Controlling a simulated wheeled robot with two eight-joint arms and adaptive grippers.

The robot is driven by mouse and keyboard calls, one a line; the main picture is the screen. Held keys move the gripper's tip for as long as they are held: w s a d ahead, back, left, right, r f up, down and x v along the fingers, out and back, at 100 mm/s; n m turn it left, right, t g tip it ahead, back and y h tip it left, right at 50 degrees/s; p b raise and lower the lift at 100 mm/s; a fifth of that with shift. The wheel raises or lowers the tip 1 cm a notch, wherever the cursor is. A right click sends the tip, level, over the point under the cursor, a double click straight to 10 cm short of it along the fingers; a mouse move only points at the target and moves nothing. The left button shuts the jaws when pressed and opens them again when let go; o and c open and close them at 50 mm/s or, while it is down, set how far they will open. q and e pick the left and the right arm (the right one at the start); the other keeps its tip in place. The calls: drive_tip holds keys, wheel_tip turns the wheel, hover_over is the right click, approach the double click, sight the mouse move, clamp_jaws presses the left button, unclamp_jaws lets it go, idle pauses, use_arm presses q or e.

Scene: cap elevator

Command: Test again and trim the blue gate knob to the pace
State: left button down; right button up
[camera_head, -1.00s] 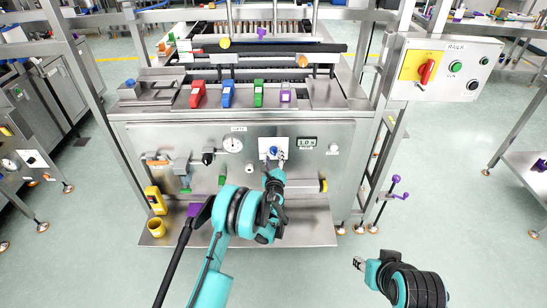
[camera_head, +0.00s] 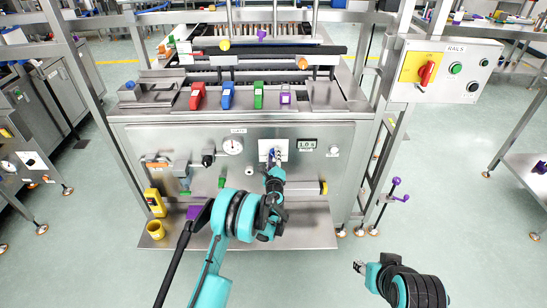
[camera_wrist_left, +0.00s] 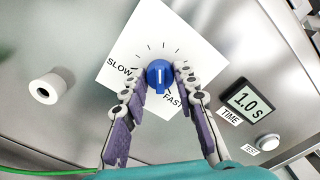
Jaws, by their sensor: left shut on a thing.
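The blue gate knob (camera_wrist_left: 159,75) sits on a white dial plate (camera_wrist_left: 130,50) marked SLOW and FAST in the left wrist view. Its white pointer line is roughly upright in that view. My left gripper (camera_wrist_left: 160,82) is shut on the knob, one finger on each side. In the head view, the left gripper (camera_head: 273,160) covers most of the knob in front of the panel. The time display (camera_wrist_left: 248,101) reads 1.0 s. The TEST button (camera_wrist_left: 267,142) is below it. My right gripper (camera_head: 360,266) is at the lower right, away from the panel; its fingers are too small to judge.
A round gauge (camera_head: 233,146) is left of the dial. A switch box (camera_head: 443,68) hangs at the right. Floor in front is clear.

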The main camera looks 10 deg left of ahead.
idle(0.3)
use_arm(q)
drive_tip(key=c, duration=1.2)
unclamp_jaws()
drive_tip(key=shift+s, duration=0.15)
drive_tip(key=s, duration=0.4)
drive_tip(key=s+d, duration=0.1)
drive_tip(key=s, duration=0.2)
drive_tip(key=shift+s, duration=0.1)
